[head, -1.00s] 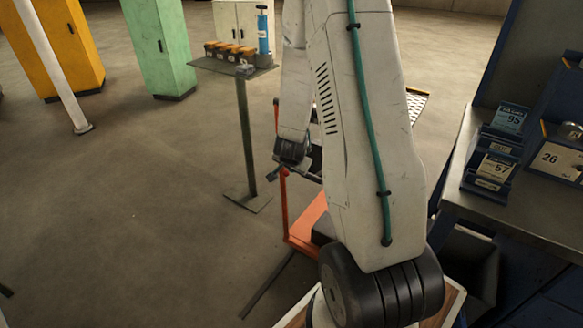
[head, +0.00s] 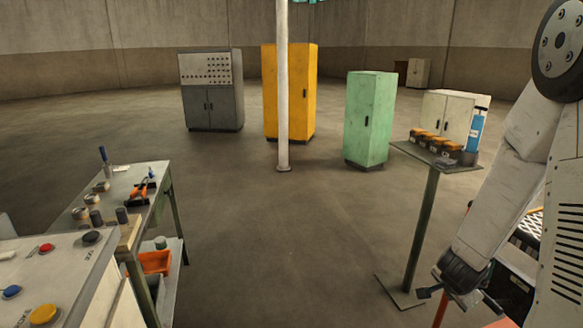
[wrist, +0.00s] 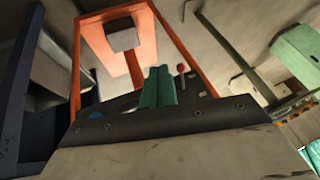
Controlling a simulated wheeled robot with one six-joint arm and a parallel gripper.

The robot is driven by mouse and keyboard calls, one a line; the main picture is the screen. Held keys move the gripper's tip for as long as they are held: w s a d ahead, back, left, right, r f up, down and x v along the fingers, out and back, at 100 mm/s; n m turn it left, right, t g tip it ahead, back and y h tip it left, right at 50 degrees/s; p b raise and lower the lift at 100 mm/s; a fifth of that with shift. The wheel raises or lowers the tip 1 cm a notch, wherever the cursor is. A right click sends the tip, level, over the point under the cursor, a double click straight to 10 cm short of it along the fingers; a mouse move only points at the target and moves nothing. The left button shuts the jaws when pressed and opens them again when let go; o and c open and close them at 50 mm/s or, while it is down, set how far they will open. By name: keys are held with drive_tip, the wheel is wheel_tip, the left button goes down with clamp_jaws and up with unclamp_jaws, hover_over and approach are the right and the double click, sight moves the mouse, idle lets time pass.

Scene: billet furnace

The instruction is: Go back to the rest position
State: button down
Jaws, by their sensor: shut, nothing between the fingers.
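My arm hangs folded at the right edge of the head view, with my gripper (head: 466,293) pointing down at its lower end. The gripper is near the orange frame (head: 440,312), which is partly hidden by my arm. In the wrist view, the two teal fingers of my gripper (wrist: 158,84) lie together with nothing visible between them. The orange frame (wrist: 199,58) stands beyond them in that view. No held object shows.
A stand (head: 428,215) carrying several small boxes and a blue cylinder (head: 475,132) is close to my arm. A workbench (head: 125,186) and a button panel (head: 78,258) stand at left. Grey (head: 212,108), yellow (head: 303,92) and green (head: 370,117) cabinets stand behind.

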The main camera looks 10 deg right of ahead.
drive_tip(key=s+a+r+n+g+y, duration=0.1)
drive_tip(key=s+a+r+n+y, duration=0.25)
drive_tip(key=a, duration=0.45)
drive_tip(key=s+a+r+n+g+y, duration=0.25)
drive_tip(key=a+r+n, duration=0.2)
drive_tip(key=a, duration=0.25)
drive_tip(key=s+a+r+n, duration=0.3)
drive_tip(key=s+r, duration=0.4)
drive_tip(key=r, duration=0.2)
drive_tip(key=s+a+r+n+h, duration=0.1)
drive_tip(key=s+a+r+n, duration=0.3)
drive_tip(key=s+r, duration=0.3)
drive_tip(key=shift+a+r+n+t, duration=0.15)
drive_tip(key=shift+r+n+t, duration=0.2)
drive_tip(key=shift+r, duration=0.85)
